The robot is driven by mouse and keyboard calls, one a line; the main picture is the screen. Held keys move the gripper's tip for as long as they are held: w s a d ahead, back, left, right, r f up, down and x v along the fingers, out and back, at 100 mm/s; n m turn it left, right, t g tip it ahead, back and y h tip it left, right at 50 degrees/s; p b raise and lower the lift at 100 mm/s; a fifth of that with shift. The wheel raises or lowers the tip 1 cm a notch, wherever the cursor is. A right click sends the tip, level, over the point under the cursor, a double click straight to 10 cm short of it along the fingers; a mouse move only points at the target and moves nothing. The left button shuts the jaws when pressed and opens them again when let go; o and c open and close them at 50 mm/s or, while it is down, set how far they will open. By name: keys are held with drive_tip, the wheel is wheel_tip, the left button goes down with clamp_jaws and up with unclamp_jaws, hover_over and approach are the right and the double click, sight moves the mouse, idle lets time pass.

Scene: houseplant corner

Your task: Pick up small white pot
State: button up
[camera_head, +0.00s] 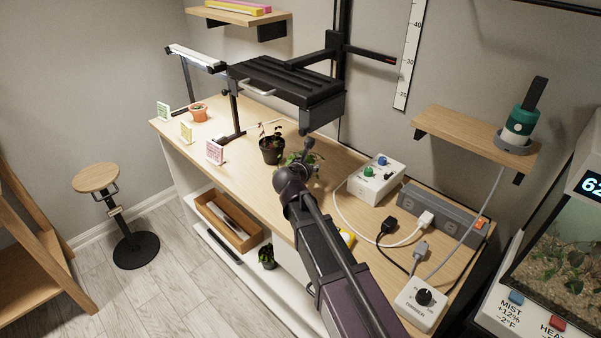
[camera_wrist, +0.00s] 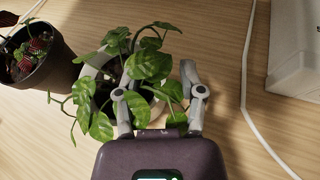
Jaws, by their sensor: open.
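The small white pot (camera_wrist: 157,108) stands on the wooden bench and holds a leafy green plant (camera_wrist: 148,65). Leaves cover most of its rim in the wrist view. In the head view the plant (camera_head: 294,159) shows just beyond my arm, and the pot is mostly hidden. My gripper (camera_wrist: 140,77) is open, with its fingers spread on either side of the pot and among the leaves. I cannot tell whether either finger touches the pot. My gripper (camera_head: 309,153) is low over the bench in the head view.
A dark pot (camera_wrist: 35,70) with a reddish plant stands close on the left. A white control box (camera_head: 376,178) stands on the right, with a white cable (camera_wrist: 246,100) looping near my gripper. A black slatted rack (camera_head: 285,82) hangs above the bench behind.

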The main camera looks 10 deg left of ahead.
idle(0.5)
clamp_jaws()
drive_tip(key=shift+r+p, duration=0.25)
drive_tip(key=shift+p, duration=0.05)
wheel_tip(320, 180, up, 4)
drive_tip(key=p, duration=0.3)
drive_tip(key=shift+f+p, duration=0.1)
drive_tip(key=shift+p, duration=0.25)
drive_tip(key=s+a, duration=0.2)
drive_tip(key=s, duration=1.6)
drive_tip(key=shift+a+f+b, duration=0.2)
drive_tip(key=shift+f+b, duration=0.15)
